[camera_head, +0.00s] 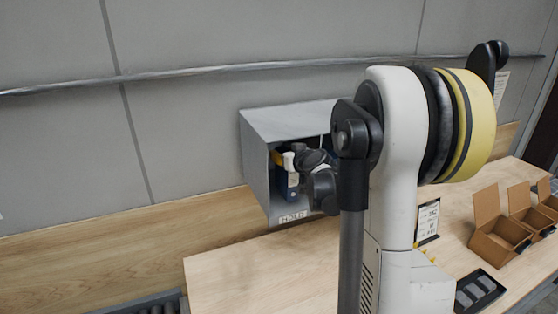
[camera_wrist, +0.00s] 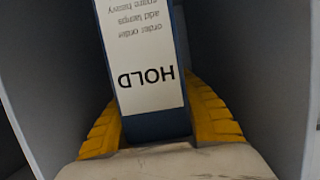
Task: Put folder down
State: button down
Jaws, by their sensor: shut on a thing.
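The folder (camera_wrist: 158,126) is dark blue with a white label reading HOLD, which appears upside down in the wrist view. My gripper (camera_wrist: 160,112) has its yellow fingers on both sides of the folder and is shut on it. In the head view a blue part of the folder (camera_head: 281,184) shows inside a grey open-fronted box (camera_head: 254,180) marked HOLD. My gripper (camera_head: 277,158) is inside that box too, partly hidden by my wrist. Grey walls stand on both sides of the folder in the wrist view. Whether the folder touches the box floor cannot be seen.
The box stands at the back of a wooden table (camera_head: 230,280) against a grey panel wall. Open cardboard boxes (camera_head: 497,236), a black tray (camera_head: 480,291) and a small sign (camera_head: 428,220) are at the right. My arm hides the middle of the table.

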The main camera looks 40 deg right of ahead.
jog(key=shift+x, duration=0.95)
notch_tip(320, 180, down, 3)
jog(key=shift+r, duration=0.1)
jog(key=shift+f, duration=0.3)
jog(key=c, duration=1.1)
grip_release()
jog(key=shift+o, duration=0.2)
jog(key=shift+r, duration=0.1)
